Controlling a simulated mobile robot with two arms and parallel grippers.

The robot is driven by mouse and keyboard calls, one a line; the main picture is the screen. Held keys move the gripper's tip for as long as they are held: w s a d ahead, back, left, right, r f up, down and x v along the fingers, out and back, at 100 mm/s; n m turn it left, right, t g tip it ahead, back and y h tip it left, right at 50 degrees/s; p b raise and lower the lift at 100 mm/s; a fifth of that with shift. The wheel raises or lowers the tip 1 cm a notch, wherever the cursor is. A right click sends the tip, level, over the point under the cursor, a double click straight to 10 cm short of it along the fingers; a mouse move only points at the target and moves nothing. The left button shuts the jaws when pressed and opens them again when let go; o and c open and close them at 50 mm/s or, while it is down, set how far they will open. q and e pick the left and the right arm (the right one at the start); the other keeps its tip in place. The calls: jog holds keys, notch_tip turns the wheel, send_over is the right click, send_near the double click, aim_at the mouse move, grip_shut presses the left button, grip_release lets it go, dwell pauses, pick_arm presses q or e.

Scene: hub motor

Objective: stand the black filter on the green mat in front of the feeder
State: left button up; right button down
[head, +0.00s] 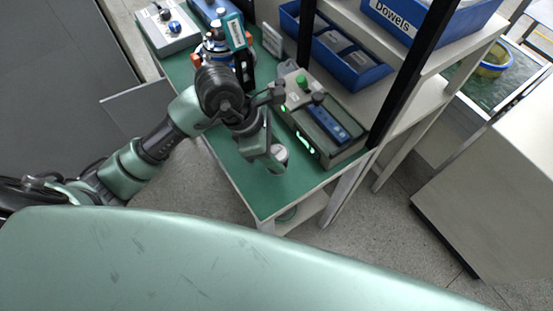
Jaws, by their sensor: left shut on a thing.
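My left gripper (268,158) reaches down over the front part of the green mat (267,193). It is shut on a small round thing with a pale face and a dark edge (281,152), most likely the black filter, partly hidden by the fingers. I cannot tell whether it touches the mat. A grey box with green lights and a blue panel (323,122), probably the feeder, stands just right of the gripper. My right gripper is not in view.
A white control box with blue knobs (168,27) stands at the mat's far end. Behind my arm is a blue-and-white device (236,32). A shelf rack with blue bins (348,66) borders the right side. The mat's front corner is clear.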

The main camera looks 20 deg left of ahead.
pick_arm(q)
notch_tip(320, 180, down, 4)
jog(key=shift+f+p, duration=0.15)
jog(key=shift+p, duration=0.15)
jog(key=shift+f, duration=0.3)
jog(key=o, duration=1.5)
jog(key=shift+c, duration=0.2)
jog(key=shift+r, duration=0.3)
jog(key=shift+a+r, duration=0.25)
jog(key=b+v, duration=0.2)
jog(key=v, duration=0.9)
jog(key=shift+s+r, duration=0.1)
jog(key=shift+s, duration=0.05)
